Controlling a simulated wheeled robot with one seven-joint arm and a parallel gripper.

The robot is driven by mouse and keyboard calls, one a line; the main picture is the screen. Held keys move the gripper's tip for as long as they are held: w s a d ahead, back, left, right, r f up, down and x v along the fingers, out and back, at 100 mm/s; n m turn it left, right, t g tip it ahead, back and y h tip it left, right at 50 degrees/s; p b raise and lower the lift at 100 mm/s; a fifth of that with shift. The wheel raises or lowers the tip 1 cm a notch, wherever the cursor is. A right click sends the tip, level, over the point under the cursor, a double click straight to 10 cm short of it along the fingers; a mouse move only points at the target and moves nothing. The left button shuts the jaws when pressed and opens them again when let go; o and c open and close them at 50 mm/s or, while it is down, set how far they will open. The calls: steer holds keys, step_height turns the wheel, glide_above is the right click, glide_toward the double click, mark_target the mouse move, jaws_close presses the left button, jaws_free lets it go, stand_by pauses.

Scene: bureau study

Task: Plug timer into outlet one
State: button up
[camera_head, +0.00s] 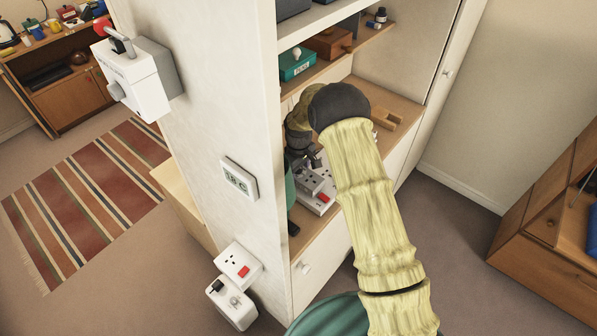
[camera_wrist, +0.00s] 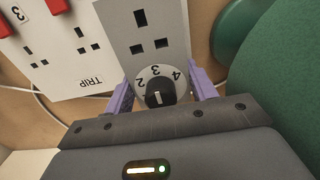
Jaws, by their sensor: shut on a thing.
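The timer (camera_wrist: 160,25) is a grey block with a three-slot socket and a dial numbered around its rim. My gripper (camera_wrist: 162,92) has its purple fingers shut on the timer's two sides at the dial end. Behind and left of it is a white outlet strip (camera_wrist: 60,75) with sockets, red switches, a "3" and a "TRIP" label. In the head view the strip (camera_head: 325,203) lies on the cabinet shelf, with the grey timer (camera_head: 311,181) at or over it. I cannot tell whether its pins are in a socket. Outlet one's number is not readable. My arm hides part of the strip.
A green rounded object (camera_wrist: 285,80) stands close on the right in the wrist view. A cable (camera_wrist: 40,105) runs behind the strip. The cabinet's side panel (camera_head: 235,120) carries a thermostat, a switch box and a wall socket (camera_head: 236,262). A wooden holder (camera_head: 400,122) lies deeper on the shelf.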

steer(key=shift+f, duration=0.3)
steer(key=o, duration=1.2)
steer(key=shift+r, duration=0.15)
steer(key=shift+r+p, duration=1.65)
steer(key=shift+r, duration=1.75)
